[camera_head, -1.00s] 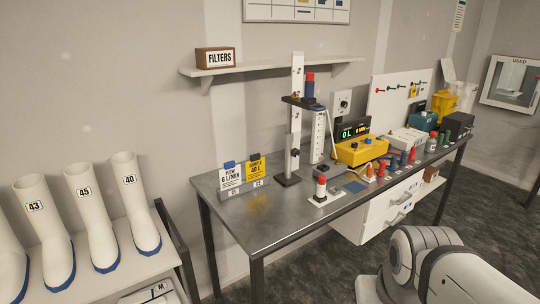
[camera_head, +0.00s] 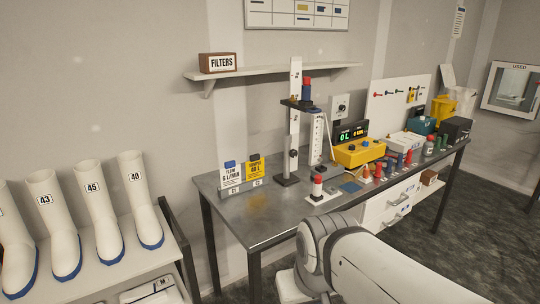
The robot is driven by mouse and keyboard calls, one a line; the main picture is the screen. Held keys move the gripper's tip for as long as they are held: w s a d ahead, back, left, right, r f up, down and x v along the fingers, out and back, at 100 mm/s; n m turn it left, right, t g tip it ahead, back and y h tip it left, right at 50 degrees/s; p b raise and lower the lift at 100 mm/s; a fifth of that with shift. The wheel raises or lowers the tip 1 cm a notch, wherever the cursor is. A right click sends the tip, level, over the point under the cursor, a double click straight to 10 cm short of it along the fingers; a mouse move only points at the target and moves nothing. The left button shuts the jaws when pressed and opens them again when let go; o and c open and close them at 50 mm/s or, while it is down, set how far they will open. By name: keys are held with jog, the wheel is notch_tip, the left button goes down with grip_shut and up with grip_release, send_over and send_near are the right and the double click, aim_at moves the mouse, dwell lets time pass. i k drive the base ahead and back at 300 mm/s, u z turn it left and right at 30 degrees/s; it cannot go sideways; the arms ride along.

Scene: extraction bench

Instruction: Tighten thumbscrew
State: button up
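A white upright stand (camera_head: 294,125) is on the metal bench (camera_head: 240,228), with a dark clamp arm (camera_head: 299,104) that carries a red and blue cylinder (camera_head: 307,90). A small dark knob (camera_head: 293,154) shows low on the stand; it may be the thumbscrew, but it is too small to tell. My arm crosses the lower right of the view, in front of the bench. My gripper is out of view.
A yellow meter box (camera_head: 358,152) with a lit display stands right of the stand. Several coloured bottles stand along the bench front. Two sign cards (camera_head: 242,173) stand at left. White boots (camera_head: 98,215) fill the lower left. A shelf (camera_head: 270,71) hangs above.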

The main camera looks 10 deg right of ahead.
aim_at(292, 153)
jog(key=z, duration=0.05)
jog(key=i, duration=1)
jog(key=u, duration=0.05)
